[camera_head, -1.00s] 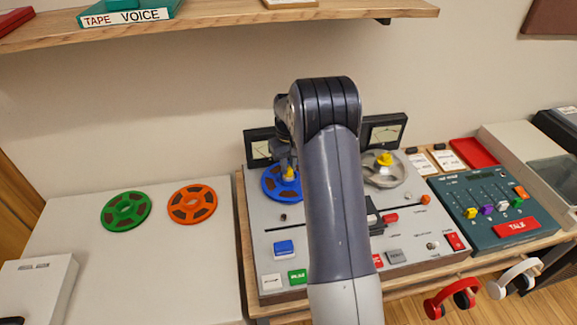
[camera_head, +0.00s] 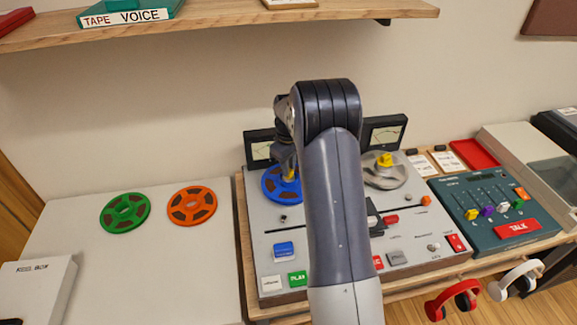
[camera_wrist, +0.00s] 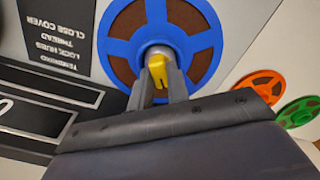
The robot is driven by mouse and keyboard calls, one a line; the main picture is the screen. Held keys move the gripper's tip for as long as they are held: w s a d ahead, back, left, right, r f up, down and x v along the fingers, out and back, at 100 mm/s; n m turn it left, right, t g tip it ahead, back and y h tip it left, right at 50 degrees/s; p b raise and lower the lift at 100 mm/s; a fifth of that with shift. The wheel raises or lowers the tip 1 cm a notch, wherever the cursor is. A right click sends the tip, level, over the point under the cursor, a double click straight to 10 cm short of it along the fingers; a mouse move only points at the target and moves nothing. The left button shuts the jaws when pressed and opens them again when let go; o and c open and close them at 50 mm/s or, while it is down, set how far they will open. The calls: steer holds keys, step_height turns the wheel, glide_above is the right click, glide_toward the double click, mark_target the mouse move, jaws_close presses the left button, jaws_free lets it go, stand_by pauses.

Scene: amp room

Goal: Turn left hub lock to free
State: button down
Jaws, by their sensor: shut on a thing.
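The left hub lock is a small yellow knob (camera_wrist: 158,68) at the centre of the blue reel (camera_wrist: 118,48), which sits on the left side of the tape deck. My gripper (camera_wrist: 160,84) is shut on this yellow knob in the wrist view. In the head view my gripper (camera_head: 289,172) stands above the blue reel (camera_head: 272,190), and my arm hides part of the reel and the deck. The right hub has its own yellow lock (camera_head: 385,160) on a clear-grey reel (camera_head: 372,176).
A green reel (camera_head: 125,213) and an orange reel (camera_head: 192,205) lie on the pale table to the left. Two meters stand behind the deck, the right one (camera_head: 384,133) clearer. A mixer (camera_head: 470,215) stands at right. A shelf (camera_head: 220,22) hangs above.

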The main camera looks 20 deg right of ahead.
steer(key=c, duration=1.4)
jaws_free()
steer(key=shift+o, duration=0.2)
step_height(320, 180, up, 11)
steer(key=shift+b, duration=0.4)
steer(key=shift+f, duration=0.2)
step_height(320, 180, down, 11)
steer(key=shift+r+p, duration=0.1)
steer(key=shift+p, duration=0.35)
steer(key=shift+r, duration=0.1)
